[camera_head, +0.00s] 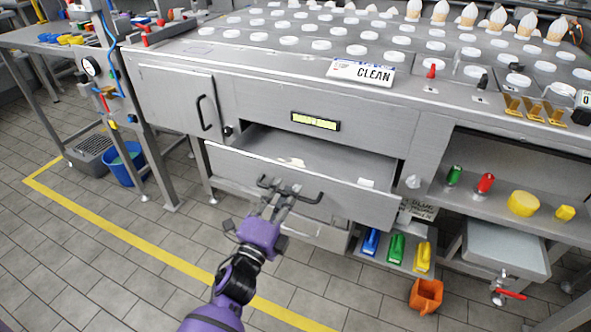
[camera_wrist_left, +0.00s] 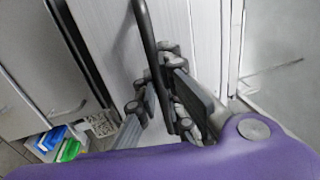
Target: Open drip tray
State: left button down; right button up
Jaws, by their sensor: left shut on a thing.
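The drip tray (camera_head: 309,184) is a wide grey metal drawer under the counter. It stands pulled out, its inside showing, with a small pale patch in it. A dark bar handle (camera_head: 306,195) crosses its front; the handle also shows in the left wrist view (camera_wrist_left: 148,45). My left gripper (camera_head: 279,192), on a purple arm, is shut on the handle near its left end. In the left wrist view the gripper's fingers (camera_wrist_left: 168,100) sit on both sides of the bar. My right gripper is not in view.
A cabinet door with a dark handle (camera_head: 205,112) is left of the drawer. A low shelf holds blue, green and yellow items (camera_head: 396,248), with an orange container (camera_head: 426,296) below. A blue bucket (camera_head: 125,163) stands left. The tiled floor in front is clear.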

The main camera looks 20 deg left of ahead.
pick_arm(q)
jog(key=s+p, duration=0.1)
jog(key=s, duration=0.9)
jog(key=shift+a+p, duration=0.15)
jog(key=shift+p, duration=0.15)
jog(key=c, duration=1.8)
grip_release()
jog(key=shift+c, duration=0.2)
jog(key=s+f, duration=0.1)
jog(key=s, duration=0.6)
jog(key=shift+s+a+f, duration=0.15)
jog(key=shift+f, duration=0.1)
